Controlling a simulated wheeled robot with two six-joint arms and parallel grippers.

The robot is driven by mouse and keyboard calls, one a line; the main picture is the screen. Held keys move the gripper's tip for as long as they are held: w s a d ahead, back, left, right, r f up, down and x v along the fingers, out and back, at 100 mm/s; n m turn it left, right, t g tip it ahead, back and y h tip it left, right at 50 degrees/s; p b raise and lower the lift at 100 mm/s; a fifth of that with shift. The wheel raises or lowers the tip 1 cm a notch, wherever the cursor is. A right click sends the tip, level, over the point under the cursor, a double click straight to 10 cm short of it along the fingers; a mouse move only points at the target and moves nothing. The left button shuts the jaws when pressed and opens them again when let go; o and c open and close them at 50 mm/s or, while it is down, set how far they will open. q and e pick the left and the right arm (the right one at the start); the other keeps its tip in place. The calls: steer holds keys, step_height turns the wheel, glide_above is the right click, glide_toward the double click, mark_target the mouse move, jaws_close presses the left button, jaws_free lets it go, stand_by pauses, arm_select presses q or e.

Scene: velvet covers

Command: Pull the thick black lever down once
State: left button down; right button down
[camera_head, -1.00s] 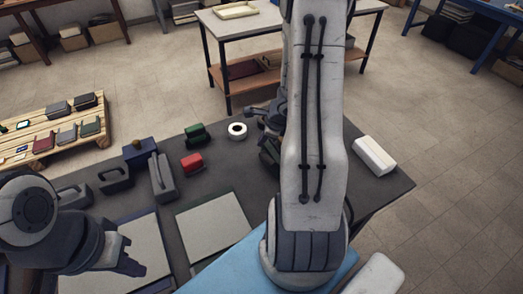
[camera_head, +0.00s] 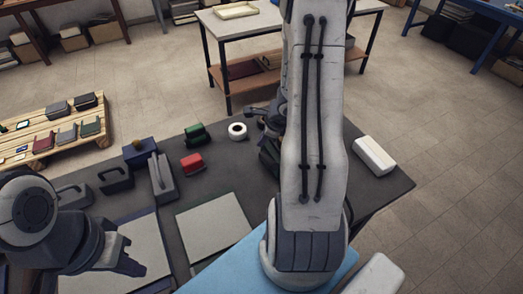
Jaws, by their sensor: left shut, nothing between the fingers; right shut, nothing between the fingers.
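My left gripper (camera_head: 130,264) is at the lower left, low over a pale sheet, shut and empty. My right arm stands large across the middle. A grey device with a long raised bar (camera_head: 162,178) and a black handled piece (camera_head: 116,180) stand at the left of the table. Both grippers are apart from these.
The dark table (camera_head: 386,190) also holds a red block (camera_head: 192,163), a green block (camera_head: 196,135), a white tape roll (camera_head: 237,131), a blue box (camera_head: 140,152) and a white block (camera_head: 374,156). A pale sheet (camera_head: 213,225) lies in front. A pallet (camera_head: 50,128) stands at left.

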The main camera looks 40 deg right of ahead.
stand_by(0.3)
steer(key=shift+s+f+b, duration=0.2)
steer(key=shift+f+b, duration=0.15)
steer(key=shift+b, duration=0.25)
